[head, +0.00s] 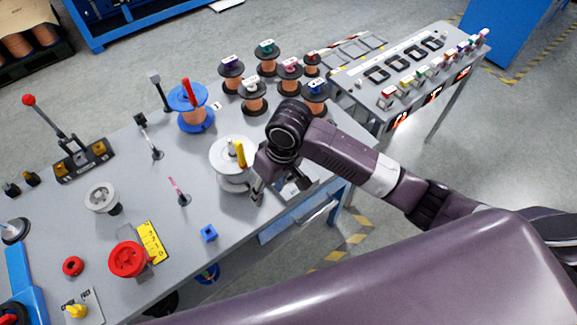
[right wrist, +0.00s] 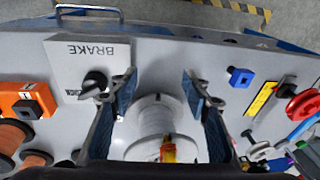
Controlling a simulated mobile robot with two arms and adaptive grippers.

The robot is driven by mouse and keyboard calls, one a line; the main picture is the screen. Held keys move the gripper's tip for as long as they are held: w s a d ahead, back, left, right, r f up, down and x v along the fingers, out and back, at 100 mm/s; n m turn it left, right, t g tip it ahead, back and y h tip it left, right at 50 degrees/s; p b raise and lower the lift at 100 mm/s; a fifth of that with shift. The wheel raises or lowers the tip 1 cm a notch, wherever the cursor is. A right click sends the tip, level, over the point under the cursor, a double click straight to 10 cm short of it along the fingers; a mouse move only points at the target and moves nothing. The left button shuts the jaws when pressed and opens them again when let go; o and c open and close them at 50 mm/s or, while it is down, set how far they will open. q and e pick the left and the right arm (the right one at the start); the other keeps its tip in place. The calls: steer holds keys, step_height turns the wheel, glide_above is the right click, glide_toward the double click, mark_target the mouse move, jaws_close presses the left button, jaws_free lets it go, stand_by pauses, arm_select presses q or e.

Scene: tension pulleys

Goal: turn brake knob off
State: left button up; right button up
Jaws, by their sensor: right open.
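The brake knob (right wrist: 93,83) is a black knob on a white plate (right wrist: 75,62) marked BRAKE, upside down in the right wrist view. In the head view the plate (head: 297,184) is partly hidden behind my right gripper (head: 274,190). In the right wrist view my right gripper (right wrist: 160,88) is open, its two blue-padded fingers wide apart and empty. The knob lies just left of the left finger, outside the gap between the fingers; whether they touch I cannot tell. My left gripper is not in view.
A white pulley (head: 228,155) with a yellow handle stands just left of the right gripper. Copper spools (head: 253,97) stand behind, and a blue spool holder (head: 190,107) farther left. A small blue block (head: 209,233) sits near the front edge of the grey table.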

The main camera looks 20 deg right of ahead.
steer(key=w+d+r, duration=0.1)
steer(key=w+d, duration=0.1)
steer(key=w+d+r+m+h, duration=0.1)
steer(key=w+d+r, duration=0.1)
steer(key=d, duration=0.1)
steer(key=w+d+r+m+h, duration=0.1)
steer(key=w+d, duration=0.1)
steer(key=w, duration=0.1)
steer(key=shift+d+r+g, duration=0.2)
steer(key=shift+g, duration=0.2)
step_height(320, 180, down, 8)
steer(key=shift+r+p, duration=0.2)
steer(key=shift+p, duration=0.3)
steer(key=shift+c, duration=0.4)
steer(key=c, duration=1.1)
